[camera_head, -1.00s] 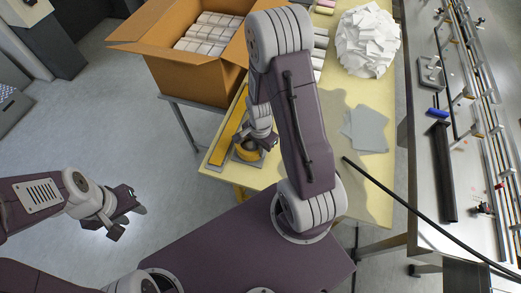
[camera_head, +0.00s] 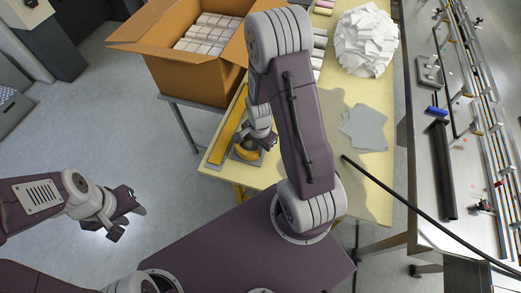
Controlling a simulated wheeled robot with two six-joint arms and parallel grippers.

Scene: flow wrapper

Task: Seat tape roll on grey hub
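A yellow-brown tape roll (camera_head: 246,153) is on or just above a grey plate (camera_head: 236,164) near the front edge of the yellow table. My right gripper (camera_head: 262,140) is over the roll and covers part of it. Its fingers are too small and hidden to tell whether they are closed on it. The grey hub is not clearly visible; the roll and gripper may hide it. My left gripper (camera_head: 130,214) hangs over the floor at left, away from the table, with its fingers apart and nothing between them.
A long yellow strip in a grey frame (camera_head: 228,130) lies left of the roll. A cardboard box (camera_head: 195,70) of white packs stands behind it. Grey sheets (camera_head: 366,128) and a white pile (camera_head: 367,40) lie to the right. A steel machine (camera_head: 470,130) runs along the right.

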